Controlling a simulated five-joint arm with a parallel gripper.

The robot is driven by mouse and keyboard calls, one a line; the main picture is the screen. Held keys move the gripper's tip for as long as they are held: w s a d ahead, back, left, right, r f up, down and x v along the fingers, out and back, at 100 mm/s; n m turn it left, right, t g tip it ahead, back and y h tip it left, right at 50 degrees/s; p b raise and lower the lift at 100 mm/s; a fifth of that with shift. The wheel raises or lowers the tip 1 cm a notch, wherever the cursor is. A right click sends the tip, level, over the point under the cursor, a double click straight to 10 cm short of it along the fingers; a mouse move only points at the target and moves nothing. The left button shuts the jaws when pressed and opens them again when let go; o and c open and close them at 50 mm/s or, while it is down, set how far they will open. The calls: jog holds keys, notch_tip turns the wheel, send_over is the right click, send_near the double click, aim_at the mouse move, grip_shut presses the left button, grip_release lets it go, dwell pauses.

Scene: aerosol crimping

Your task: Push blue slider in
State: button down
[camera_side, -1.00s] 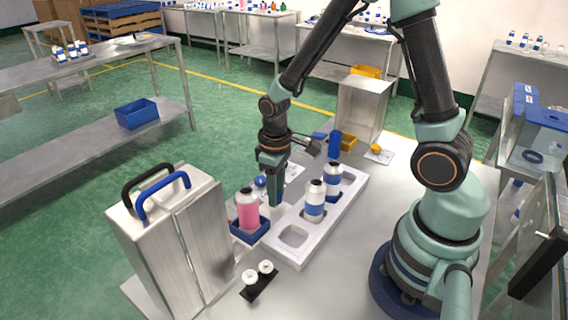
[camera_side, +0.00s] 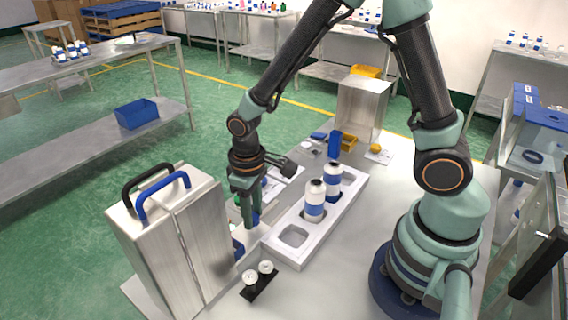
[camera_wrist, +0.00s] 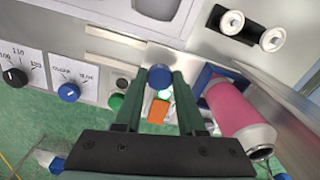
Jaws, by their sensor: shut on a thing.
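The blue slider (camera_side: 238,247) is a small blue tray at the mouth of the metal housing (camera_side: 180,235), mostly hidden there in the side view. In the wrist view the slider (camera_wrist: 207,76) carries a pink bottle (camera_wrist: 236,110) right of my fingers. The bottle is hidden in the side view. My gripper (camera_side: 252,218) points down just right of the housing. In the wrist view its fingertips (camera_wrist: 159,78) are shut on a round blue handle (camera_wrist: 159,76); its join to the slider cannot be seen.
A white tray (camera_side: 277,258) with two blue-banded bottles (camera_side: 315,205) stands right of my gripper. A black holder with two white caps (camera_side: 258,280) lies in front. In the wrist view a control panel with dials (camera_wrist: 69,92) and a green button (camera_wrist: 116,102) is on the left.

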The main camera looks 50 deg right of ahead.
aim_at(241, 240)
jog(key=shift+a+r, duration=0.1)
jog(key=shift+a, duration=2.1)
jog(key=c, duration=0.5)
grip_release()
jog(key=shift+d, duration=0.1)
notch_tip(241, 240, up, 12)
